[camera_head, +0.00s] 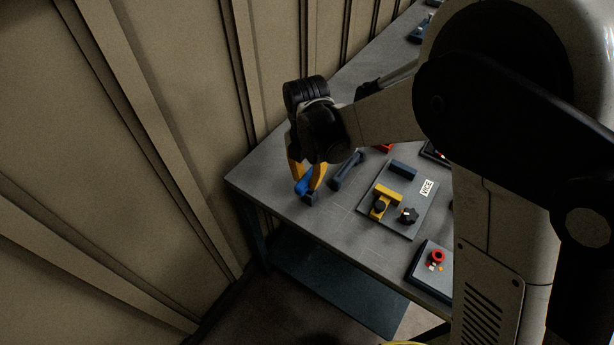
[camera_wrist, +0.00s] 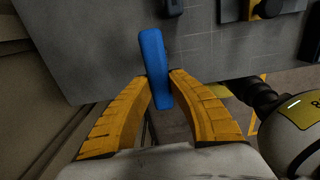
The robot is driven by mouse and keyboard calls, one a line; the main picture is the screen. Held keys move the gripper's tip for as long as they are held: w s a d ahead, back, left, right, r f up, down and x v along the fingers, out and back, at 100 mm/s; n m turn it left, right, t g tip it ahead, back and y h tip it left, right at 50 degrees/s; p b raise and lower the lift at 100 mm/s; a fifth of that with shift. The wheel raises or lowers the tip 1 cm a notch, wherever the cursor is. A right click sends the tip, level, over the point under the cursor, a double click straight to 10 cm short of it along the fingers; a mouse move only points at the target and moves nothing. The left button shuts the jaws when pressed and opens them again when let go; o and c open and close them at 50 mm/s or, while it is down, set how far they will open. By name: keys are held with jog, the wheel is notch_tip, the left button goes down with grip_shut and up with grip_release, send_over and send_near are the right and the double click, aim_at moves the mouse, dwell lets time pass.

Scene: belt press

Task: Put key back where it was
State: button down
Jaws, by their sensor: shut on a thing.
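My gripper (camera_head: 306,182) has yellow fingers and is shut on a blue bar-shaped piece (camera_head: 302,187), which I take for the key. It is over the table's left part. In the wrist view the same blue key (camera_wrist: 155,62) sits between the two yellow fingertips (camera_wrist: 160,82) and points away from my wrist, a little tilted. Its near end shows between the fingers. I cannot tell whether it touches the table top.
The grey table (camera_head: 335,213) runs along the ribbed wall (camera_head: 130,130). A dark handle-like bar (camera_head: 346,170) lies right of my gripper. Further right are a board labelled VICE (camera_head: 427,188) with yellow and black parts, and a red-button panel (camera_head: 437,257). My arm hides some of the table.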

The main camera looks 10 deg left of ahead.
jog(key=shift+f+b, duration=0.5)
jog(key=shift+f, duration=0.1)
dwell(0.5)
jog(key=c, duration=1.2)
grip_release()
jog(key=shift+c, duration=0.2)
jog(key=shift+r, duration=0.1)
notch_tip(320, 180, up, 12)
